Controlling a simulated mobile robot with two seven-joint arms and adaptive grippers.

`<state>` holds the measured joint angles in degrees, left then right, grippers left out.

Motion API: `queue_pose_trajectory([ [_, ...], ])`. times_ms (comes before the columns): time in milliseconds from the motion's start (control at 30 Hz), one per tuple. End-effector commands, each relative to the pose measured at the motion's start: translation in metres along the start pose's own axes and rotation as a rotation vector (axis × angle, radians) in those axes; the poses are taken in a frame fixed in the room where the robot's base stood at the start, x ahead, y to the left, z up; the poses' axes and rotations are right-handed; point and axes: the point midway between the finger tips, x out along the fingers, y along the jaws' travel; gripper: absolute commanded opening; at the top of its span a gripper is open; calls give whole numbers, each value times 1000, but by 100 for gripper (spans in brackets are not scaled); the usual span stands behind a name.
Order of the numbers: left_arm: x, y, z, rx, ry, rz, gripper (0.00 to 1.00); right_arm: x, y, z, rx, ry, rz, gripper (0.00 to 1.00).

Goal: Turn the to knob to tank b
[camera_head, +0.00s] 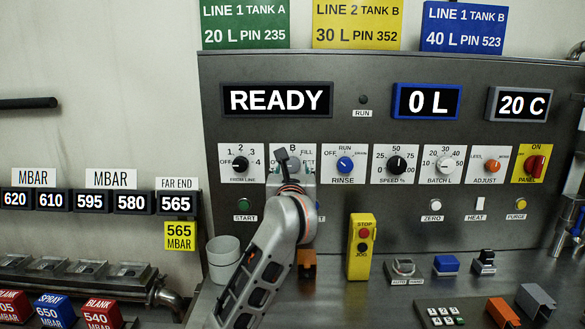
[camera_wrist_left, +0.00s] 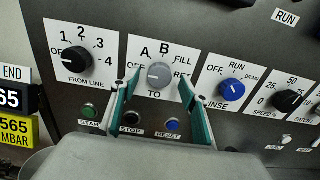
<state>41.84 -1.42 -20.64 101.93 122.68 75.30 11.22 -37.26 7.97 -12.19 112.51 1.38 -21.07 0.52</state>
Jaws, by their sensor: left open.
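The TO knob (camera_wrist_left: 159,75) is grey and sits on a white plate marked A, B, FILL and RET. Its pointer direction is too small to read surely. My left gripper (camera_wrist_left: 160,84) is open, with its two green-lined fingers to either side of the knob in the left wrist view. I cannot tell whether they touch it. In the head view my left gripper (camera_head: 290,168) is up at the panel and hides most of the TO plate (camera_head: 307,152), with B and FILL still showing. My right gripper is not in view.
The FROM LINE knob (camera_head: 240,163) is left of the TO plate and the blue RINSE knob (camera_head: 345,164) is right of it. START (camera_wrist_left: 89,110), STOP (camera_wrist_left: 131,118) and RESET (camera_wrist_left: 172,125) buttons lie below. A yellow STOP/JOG box (camera_head: 361,262) stands on the bench.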

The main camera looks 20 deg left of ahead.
Motion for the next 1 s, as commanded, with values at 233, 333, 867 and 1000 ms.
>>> queue_pose_trajectory([
  [233, 17, 0, 1, -1, -1, 0, 45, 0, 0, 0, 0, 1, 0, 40],
  [333, 18, 0, 0, -1, -1, 0, 45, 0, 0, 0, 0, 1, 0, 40],
  [867, 17, 0, 0, 6, 0, 0, 7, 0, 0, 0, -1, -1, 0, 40],
  [1000, 17, 0, 2, 37, 0, 0, 7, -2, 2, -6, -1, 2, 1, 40],
])
